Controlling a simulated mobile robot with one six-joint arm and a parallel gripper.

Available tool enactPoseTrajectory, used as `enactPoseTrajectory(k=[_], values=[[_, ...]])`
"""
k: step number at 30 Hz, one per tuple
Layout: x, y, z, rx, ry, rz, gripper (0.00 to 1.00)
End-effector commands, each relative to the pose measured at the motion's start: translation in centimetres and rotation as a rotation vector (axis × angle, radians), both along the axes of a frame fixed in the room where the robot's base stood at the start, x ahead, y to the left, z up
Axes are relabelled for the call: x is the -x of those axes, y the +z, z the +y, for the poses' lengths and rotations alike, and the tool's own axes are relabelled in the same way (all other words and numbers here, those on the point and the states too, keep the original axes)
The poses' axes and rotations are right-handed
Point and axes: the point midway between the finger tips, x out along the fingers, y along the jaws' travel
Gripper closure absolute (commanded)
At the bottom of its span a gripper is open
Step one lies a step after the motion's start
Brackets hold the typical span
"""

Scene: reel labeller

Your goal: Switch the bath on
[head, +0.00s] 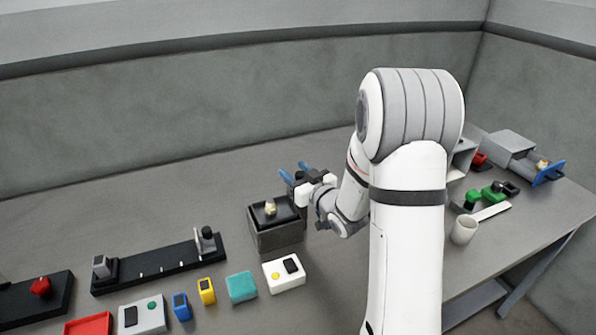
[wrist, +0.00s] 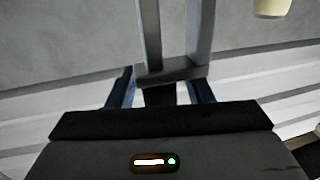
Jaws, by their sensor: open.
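A dark grey open-topped box (head: 278,238), which looks like the bath, stands on the bench in the head view. A small cream piece (head: 270,208) sits at its black top. The fingers also show in the wrist view (wrist: 163,91), beyond a dark housing with a lit white bar and green dot. A white box (head: 287,279) with a black rocker and a yellow button is in front of the bath. Whether that is its switch I cannot tell.
A grey switch box (head: 142,315) with a green button, a red tray (head: 88,325), blue, yellow and teal blocks (head: 241,286), and a black rail (head: 160,266) lie left. My arm hides the bench's middle right.

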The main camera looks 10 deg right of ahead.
Motion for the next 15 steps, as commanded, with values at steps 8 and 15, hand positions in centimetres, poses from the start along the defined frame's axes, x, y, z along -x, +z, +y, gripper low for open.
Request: enactPoseTrajectory(k=[8,15], values=[[0.02,-0.01,0.01,0.0,0.0,0.0,0.62],[0.03,-0.01,0.03,0.0,0.0,0.0,0.82]])
